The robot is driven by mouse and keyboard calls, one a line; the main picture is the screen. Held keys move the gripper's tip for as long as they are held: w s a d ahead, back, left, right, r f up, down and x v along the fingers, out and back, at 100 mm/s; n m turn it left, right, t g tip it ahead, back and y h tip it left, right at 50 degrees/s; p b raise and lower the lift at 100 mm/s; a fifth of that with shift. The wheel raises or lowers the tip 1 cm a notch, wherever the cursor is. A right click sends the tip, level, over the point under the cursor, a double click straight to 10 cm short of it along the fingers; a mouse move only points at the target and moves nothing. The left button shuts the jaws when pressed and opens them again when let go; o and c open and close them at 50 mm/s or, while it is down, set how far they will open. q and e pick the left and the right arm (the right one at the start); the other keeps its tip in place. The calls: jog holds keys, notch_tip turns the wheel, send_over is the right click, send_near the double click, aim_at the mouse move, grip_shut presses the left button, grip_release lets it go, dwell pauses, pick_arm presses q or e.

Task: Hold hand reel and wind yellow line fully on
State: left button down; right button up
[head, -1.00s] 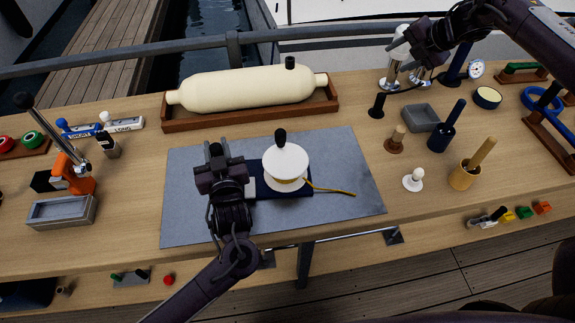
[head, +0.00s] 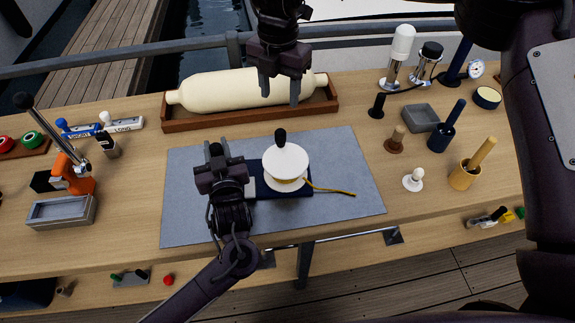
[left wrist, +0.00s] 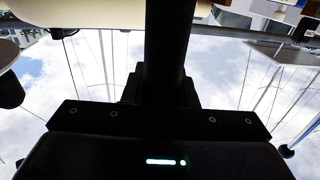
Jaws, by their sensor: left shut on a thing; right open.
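The hand reel (head: 286,163) has a white round face with a black knob (head: 280,138) standing on it. It sits over a dark blue block (head: 262,187) on a grey mat (head: 340,165). A yellow line (head: 330,189) trails from its lower edge to the right across the mat. My left gripper (head: 222,170) is shut at the reel's left side; its fingertips and the grip itself are hard to see. My right gripper (head: 280,92) is open, pointing down above the cream cylinder, behind the reel and apart from it. The left wrist view shows mostly sky and a dark bar.
A cream cylinder (head: 235,90) lies in a wooden tray (head: 195,122) at the back. A lever device (head: 75,175) and grey box (head: 62,210) stand left.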

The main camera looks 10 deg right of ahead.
aim_at(280, 131)
pick_arm(q)
jog(key=shift+f, duration=0.15)
pick_arm(e)
notch_tip(280, 131, down, 12)
jog(key=shift+r, duration=0.1)
dwell(0.4)
